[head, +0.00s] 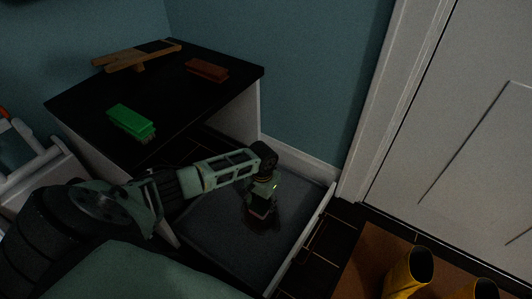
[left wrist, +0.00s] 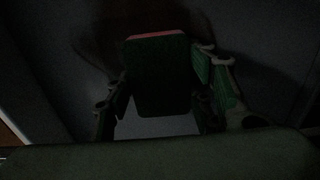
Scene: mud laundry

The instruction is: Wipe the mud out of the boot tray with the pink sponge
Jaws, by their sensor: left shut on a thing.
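The boot tray (head: 207,240) is a grey, shallow tray with a pale rim on the floor in front of the black-topped bench. My left gripper (head: 262,190) is over the tray, pointing down, shut on the pink sponge (head: 260,211). In the left wrist view the sponge (left wrist: 158,78) shows a dark green face and a thin pink edge between the fingers of the left gripper (left wrist: 160,95). A dark mud patch (head: 262,227) lies on the tray floor around the sponge. I cannot tell whether the sponge touches the tray. My right gripper is not in view.
On the bench top (head: 165,85) are a green brush (head: 130,121), a reddish-brown brush (head: 206,70) and a wooden boot jack (head: 137,56). Yellow boots (head: 405,273) stand on a brown mat (head: 375,262) at the lower right.

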